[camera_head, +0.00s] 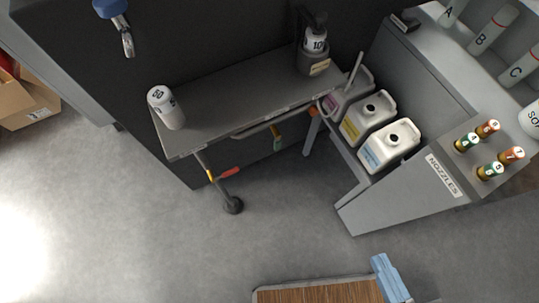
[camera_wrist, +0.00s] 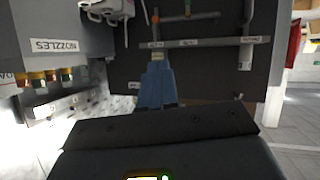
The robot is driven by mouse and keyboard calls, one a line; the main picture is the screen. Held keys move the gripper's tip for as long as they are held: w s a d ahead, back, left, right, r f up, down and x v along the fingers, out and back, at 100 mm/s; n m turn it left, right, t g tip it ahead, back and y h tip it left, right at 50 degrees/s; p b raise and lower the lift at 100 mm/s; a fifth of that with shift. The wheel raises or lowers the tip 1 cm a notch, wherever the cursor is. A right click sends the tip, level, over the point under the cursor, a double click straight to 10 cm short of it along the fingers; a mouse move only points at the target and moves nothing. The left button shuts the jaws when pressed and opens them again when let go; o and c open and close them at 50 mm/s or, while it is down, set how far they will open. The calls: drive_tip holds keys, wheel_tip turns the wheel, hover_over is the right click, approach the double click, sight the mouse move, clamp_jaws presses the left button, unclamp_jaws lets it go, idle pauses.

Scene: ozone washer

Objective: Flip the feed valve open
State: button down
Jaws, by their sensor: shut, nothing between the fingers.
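Under the grey bench's front edge are pipes with small coloured valve handles. A red handle (camera_head: 229,172) is at the left leg, and a green handle (camera_head: 277,144) hangs further right. The labels on the bench edge are too small to read, so I cannot tell which valve is the feed valve. In the wrist view, small orange (camera_wrist: 155,18) and green (camera_wrist: 187,9) parts show above a labelled rail. My gripper (camera_head: 380,263) has blue fingers, is shut and empty, and is apart from the valves. Its fingers also show in the wrist view (camera_wrist: 157,62).
The grey bench (camera_head: 225,103) carries a white canister (camera_head: 165,107) and a dark holder with a bottle (camera_head: 315,42). White jugs (camera_head: 388,146) stand on a low shelf at right. The NOZZLES stand (camera_head: 435,190) is beside them. Bare floor (camera_head: 260,235) lies before the bench.

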drive_tip(key=w+a+f+n+g+h+b, duration=0.1)
drive_tip(key=w+a+f+n+b, duration=0.25)
drive_tip(key=f, duration=0.45)
drive_tip(key=w+a+f+n+g+b, duration=0.1)
drive_tip(key=w+a+f+n+b, duration=0.2)
drive_tip(key=f, duration=0.6)
drive_tip(key=w+a+f+n+g+h+b, duration=0.1)
drive_tip(key=w+a+f+n+b, duration=0.15)
drive_tip(key=a+f, duration=0.4)
drive_tip(key=w+a+f+n+t+h+b, duration=0.25)
drive_tip(key=w+a+b, duration=0.2)
drive_tip(key=w, duration=0.25)
drive_tip(key=w+a+r+t+h+b, duration=0.2)
drive_tip(key=a+r+t+h+b, duration=0.1)
drive_tip(key=a+r+t+h, duration=0.1)
drive_tip(key=shift+a+r+m+b, duration=0.3)
drive_tip(key=shift+a+r+m, duration=0.05)
drive_tip(key=shift+a+r, duration=0.5)
drive_tip(key=shift+f, duration=0.1)
